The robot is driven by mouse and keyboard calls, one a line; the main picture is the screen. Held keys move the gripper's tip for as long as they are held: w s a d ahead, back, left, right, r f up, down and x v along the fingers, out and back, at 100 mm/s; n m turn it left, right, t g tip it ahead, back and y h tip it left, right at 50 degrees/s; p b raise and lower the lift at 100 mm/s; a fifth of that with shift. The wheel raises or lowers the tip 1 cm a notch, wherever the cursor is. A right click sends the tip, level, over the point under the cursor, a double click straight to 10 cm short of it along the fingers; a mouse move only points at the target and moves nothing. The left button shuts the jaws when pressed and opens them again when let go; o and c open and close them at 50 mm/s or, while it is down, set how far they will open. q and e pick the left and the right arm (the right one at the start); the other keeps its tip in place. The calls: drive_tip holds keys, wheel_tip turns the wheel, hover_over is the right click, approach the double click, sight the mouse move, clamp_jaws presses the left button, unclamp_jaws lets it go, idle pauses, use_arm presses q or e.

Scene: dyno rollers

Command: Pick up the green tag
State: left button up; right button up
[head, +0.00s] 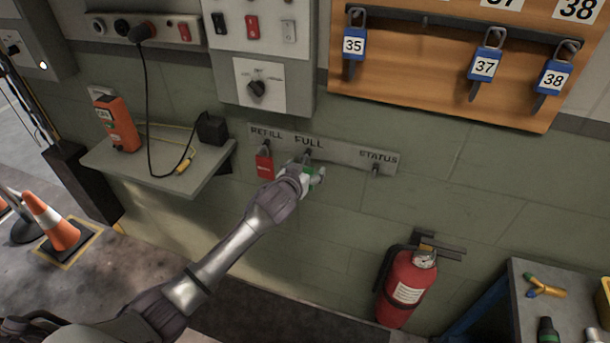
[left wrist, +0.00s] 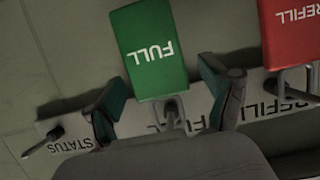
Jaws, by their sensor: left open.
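The green tag (left wrist: 151,50), printed FULL, hangs from the middle hook (left wrist: 172,110) of the labelled strip on the wall. It appears upside down in the left wrist view. In the head view only a bit of the green tag (head: 310,171) shows, and my left gripper hides the rest. My left gripper (head: 303,178) is open at the tag. In the left wrist view its fingers (left wrist: 165,92) stand on either side of the tag's hook end, with visible gaps. My right gripper is not in view.
A red REFILL tag (head: 264,166) hangs close beside, on the left in the head view. The STATUS hook (head: 376,169) is bare. A small shelf (head: 154,178) juts out at left. A fire extinguisher (head: 407,287) hangs lower right. Blue padlocks hang on the orange board (head: 430,84).

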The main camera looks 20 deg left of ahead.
use_arm(q)
drive_tip(key=shift+c, duration=1.1)
drive_tip(key=c, duration=0.9)
drive_tip(key=shift+c, duration=0.2)
drive_tip(key=shift+r, duration=0.1)
drive_tip(key=shift+r+b, duration=0.3)
drive_tip(key=shift+r, duration=0.3)
drive_tip(key=s+b, duration=0.3)
drive_tip(key=s, duration=1.5)
drive_tip(key=shift+a, duration=0.3)
